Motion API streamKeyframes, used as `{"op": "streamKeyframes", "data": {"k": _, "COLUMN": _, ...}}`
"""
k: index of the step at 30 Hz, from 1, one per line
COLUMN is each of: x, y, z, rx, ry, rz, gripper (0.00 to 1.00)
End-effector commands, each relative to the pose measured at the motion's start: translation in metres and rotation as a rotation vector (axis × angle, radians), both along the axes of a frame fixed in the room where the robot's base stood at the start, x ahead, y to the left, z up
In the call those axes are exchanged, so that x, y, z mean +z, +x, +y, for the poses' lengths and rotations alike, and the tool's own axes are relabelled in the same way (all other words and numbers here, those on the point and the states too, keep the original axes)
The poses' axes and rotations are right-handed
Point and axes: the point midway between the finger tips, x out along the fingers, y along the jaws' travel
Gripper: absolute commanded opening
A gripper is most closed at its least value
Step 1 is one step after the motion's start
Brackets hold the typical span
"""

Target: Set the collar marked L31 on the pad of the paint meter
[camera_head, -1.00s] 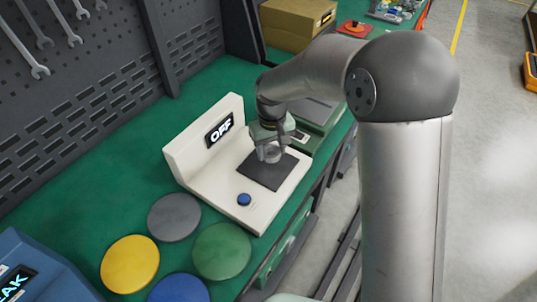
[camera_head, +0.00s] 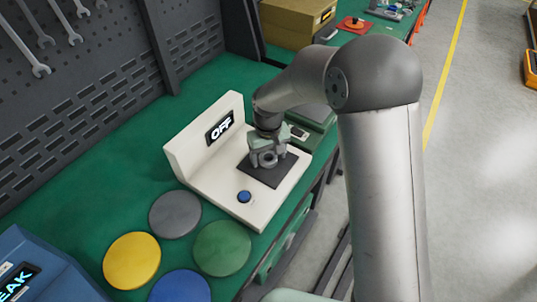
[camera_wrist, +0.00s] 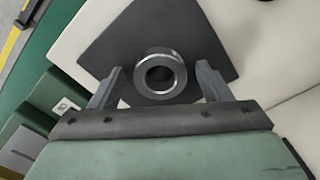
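The metal collar (camera_wrist: 141,73), a grey ring with a round hole, appears over the dark square pad (camera_wrist: 215,38) in the wrist view. No marking is readable on it. The pad (camera_head: 262,178) belongs to a white L-shaped device (camera_head: 205,176) with a display reading OFF and a blue button. My gripper (camera_wrist: 159,68) is open, with one finger on each side of the collar and a visible gap on both sides. In the head view my gripper (camera_head: 268,158) is low over the pad and partly hides the collar.
Grey (camera_head: 174,214), yellow (camera_head: 131,260), green (camera_head: 222,248) and blue (camera_head: 180,288) discs lie in front of the white device. A blue device (camera_head: 45,270) stands at lower left. A green-grey device (camera_head: 314,125) stands close behind the pad. A pegboard wall (camera_head: 90,90) bounds the left.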

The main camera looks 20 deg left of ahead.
Motion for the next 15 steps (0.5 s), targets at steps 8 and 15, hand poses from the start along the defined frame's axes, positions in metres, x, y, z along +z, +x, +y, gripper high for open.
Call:
{"op": "streamKeyframes", "data": {"k": 8, "x": 0.007, "y": 0.0, "z": 0.0, "rx": 0.0, "ry": 0.0, "rz": 0.0, "gripper": 0.71}}
{"op": "streamKeyframes", "data": {"k": 15, "x": 0.046, "y": 0.001, "z": 0.001, "rx": 0.0, "ry": 0.003, "rz": -0.005, "gripper": 0.71}}
